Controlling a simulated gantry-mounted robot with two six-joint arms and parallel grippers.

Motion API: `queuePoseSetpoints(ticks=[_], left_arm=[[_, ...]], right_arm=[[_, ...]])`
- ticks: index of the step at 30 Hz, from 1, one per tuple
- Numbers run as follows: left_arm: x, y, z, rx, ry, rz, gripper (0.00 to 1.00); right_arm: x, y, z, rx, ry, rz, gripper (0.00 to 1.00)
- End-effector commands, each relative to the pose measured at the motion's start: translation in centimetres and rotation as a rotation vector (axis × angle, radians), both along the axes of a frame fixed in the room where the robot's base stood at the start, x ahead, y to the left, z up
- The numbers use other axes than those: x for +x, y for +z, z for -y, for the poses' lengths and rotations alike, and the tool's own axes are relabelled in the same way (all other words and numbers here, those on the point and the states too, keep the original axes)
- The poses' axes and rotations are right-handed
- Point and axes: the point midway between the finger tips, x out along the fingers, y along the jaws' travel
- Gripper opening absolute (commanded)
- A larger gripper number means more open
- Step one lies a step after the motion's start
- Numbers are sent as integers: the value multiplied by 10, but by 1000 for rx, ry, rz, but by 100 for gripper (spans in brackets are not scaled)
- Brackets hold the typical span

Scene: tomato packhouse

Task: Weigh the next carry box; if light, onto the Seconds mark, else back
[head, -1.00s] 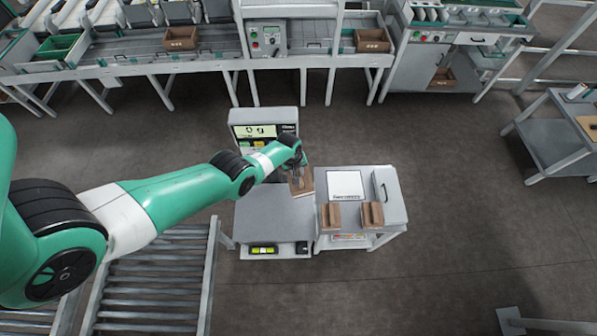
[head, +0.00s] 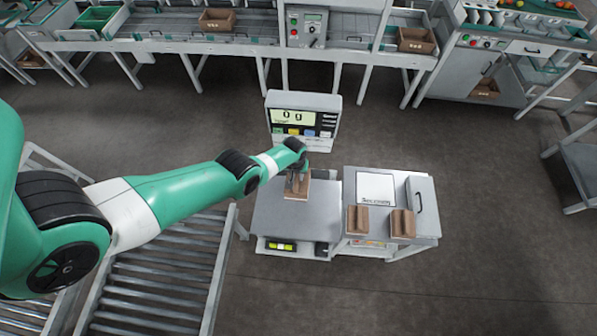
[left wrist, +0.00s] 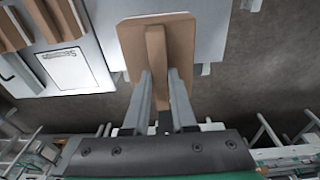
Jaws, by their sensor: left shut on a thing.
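My left gripper (head: 297,180) is shut on the handle of a brown carry box (head: 297,189), over the right part of the scale's grey platform (head: 275,215). In the left wrist view the fingers (left wrist: 160,90) press on both sides of the box's middle bar (left wrist: 156,50). I cannot tell if the box touches the platform. The scale display (head: 293,117) reads 0 g. The Seconds mark (head: 376,187) is a white labelled square on the side cart, and it is empty. Two more carry boxes (head: 358,219) (head: 403,222) stand at the cart's front. My right gripper is not in view.
A roller conveyor (head: 165,265) lies at the lower left. A sorting line with brown crates (head: 217,20) runs along the back. The cart's right side has a raised grey panel with a handle (head: 422,205). Open floor lies right of the cart.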

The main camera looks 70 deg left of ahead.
Motion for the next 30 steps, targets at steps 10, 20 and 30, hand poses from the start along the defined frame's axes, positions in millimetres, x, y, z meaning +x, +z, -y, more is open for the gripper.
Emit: queuePoseSetpoints(ticks=[10, 20, 30], left_arm=[[-2, -100, 13, 1, -49, -26, 0], [-2, -103, 14, 1, -50, -25, 0], [-2, -134, 14, 1, -50, -25, 0]], right_arm=[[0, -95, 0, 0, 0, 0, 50], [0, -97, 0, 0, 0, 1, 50], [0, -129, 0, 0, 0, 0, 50]])
